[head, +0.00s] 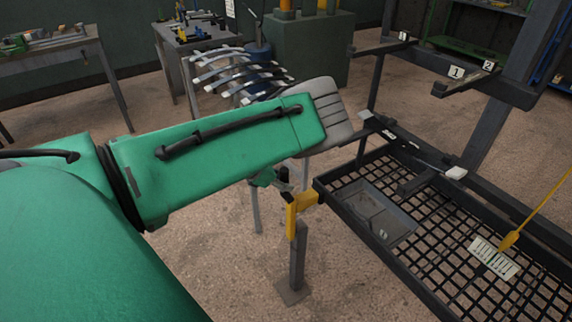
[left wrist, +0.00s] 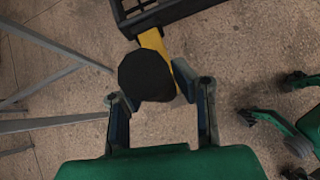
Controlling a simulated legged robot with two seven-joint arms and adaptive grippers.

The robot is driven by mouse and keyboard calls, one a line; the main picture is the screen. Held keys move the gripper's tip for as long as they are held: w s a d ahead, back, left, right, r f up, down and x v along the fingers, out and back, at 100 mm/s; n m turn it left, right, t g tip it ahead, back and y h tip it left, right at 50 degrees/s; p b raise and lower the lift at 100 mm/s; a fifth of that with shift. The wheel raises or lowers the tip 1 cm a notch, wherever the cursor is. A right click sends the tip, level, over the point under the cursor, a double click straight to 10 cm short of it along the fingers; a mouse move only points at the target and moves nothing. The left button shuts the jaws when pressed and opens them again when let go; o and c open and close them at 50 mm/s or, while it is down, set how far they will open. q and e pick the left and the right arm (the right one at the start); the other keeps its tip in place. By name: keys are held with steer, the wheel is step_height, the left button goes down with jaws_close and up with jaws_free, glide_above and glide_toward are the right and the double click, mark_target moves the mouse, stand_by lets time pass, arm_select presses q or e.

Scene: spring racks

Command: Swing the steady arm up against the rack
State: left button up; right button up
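The steady arm shows as a yellow bracket (head: 300,207) at the near left corner of the rack (head: 331,203). A dark upright post (head: 297,255) stands below the bracket, with a flat foot on the floor. In the left wrist view, a yellow bar (left wrist: 153,42) runs from the rack's corner to a black round knob (left wrist: 146,76). My left gripper (head: 277,180) is beside the yellow bracket, partly hidden by my green arm. In the left wrist view, its fingers (left wrist: 148,95) are apart, one on each side of the knob; contact is unclear. My right gripper (left wrist: 270,98) is open and empty at right.
The rack has a black mesh shelf and numbered brackets (head: 467,78) above it. A stand of curved springs (head: 235,72) is behind my arm. Workbenches line the back.

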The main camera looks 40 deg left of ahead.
arm_select(q)
steer(key=o, duration=0.4)
steer(key=shift+s+d+f, duration=0.15)
steer(key=shift+s+f, duration=0.1)
steer(key=shift+f, duration=0.05)
steer(key=shift+r, duration=0.1)
steer(key=shift+w, duration=0.1)
steer(key=shift+r, duration=0.2)
steer(key=v, duration=1.1)
steer(key=shift+s+a+r, duration=0.15)
steer(key=shift+s+a, duration=0.05)
steer(key=shift+s, duration=0.05)
